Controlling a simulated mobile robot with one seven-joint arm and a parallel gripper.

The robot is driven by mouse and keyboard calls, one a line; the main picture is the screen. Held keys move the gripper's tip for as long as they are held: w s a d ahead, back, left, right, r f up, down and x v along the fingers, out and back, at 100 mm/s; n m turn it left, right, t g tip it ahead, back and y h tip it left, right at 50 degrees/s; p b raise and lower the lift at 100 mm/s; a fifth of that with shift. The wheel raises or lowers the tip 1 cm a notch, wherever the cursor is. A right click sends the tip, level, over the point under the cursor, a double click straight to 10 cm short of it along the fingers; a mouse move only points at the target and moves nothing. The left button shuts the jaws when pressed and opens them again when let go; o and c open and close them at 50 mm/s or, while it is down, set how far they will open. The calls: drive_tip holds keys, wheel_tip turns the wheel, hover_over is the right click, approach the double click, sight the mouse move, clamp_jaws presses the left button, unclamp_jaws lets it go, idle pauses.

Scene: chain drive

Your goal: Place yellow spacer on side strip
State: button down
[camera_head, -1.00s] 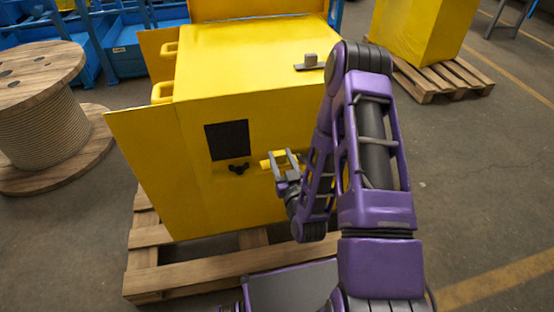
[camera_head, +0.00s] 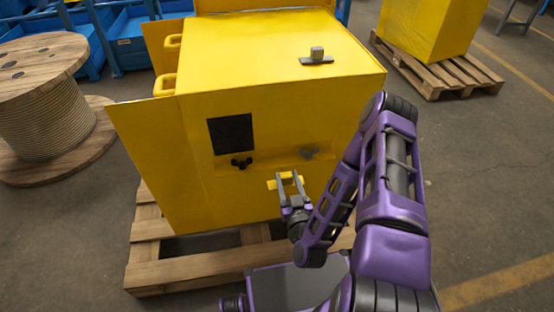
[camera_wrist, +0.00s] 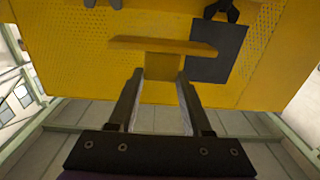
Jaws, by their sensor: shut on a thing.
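My gripper (camera_head: 293,190) is in front of the yellow cabinet's front face, below its two knobs. It is shut on the yellow spacer (camera_head: 285,181), a flat yellow bar with a block-like stem. In the wrist view the stem (camera_wrist: 163,67) sits between the fingertips, with the wide bar (camera_wrist: 130,44) beyond them. The spacer looks apart from the cabinet face. A dark grey strip (camera_head: 328,62) with a small grey block (camera_head: 317,52) lies on the cabinet top near its right side; I cannot tell whether it is the side strip.
The yellow cabinet (camera_head: 260,110) stands on a wooden pallet (camera_head: 185,275). Its front has a dark square panel (camera_head: 231,134), a black knob (camera_head: 241,164) and a grey knob (camera_head: 309,153). An open door (camera_head: 147,165) sticks out left. A wooden cable reel (camera_head: 45,110) stands further left.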

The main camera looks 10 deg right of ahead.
drive_tip(key=shift+w+a+f+p, duration=0.15)
drive_tip(key=shift+w+p, duration=0.15)
drive_tip(key=shift+w, duration=0.15)
drive_tip(key=shift+w+f+p, duration=0.1)
drive_tip(key=shift+w+p, duration=0.2)
drive_tip(key=shift+w, duration=0.15)
drive_tip(key=shift+w+r+p, duration=0.15)
drive_tip(key=shift+w+p, duration=0.2)
drive_tip(key=shift+w, duration=0.2)
drive_tip(key=w, duration=1.2)
drive_tip(key=shift+w+b, duration=0.15)
drive_tip(key=shift+b, duration=0.15)
drive_tip(key=shift+s+f, duration=0.2)
drive_tip(key=shift+f, duration=1.05)
drive_tip(key=shift+w+f+b, duration=0.2)
drive_tip(key=shift+f+b, duration=0.5)
drive_tip(key=shift+f, duration=1.45)
drive_tip(key=shift+c, duration=1.7)
unclamp_jaws()
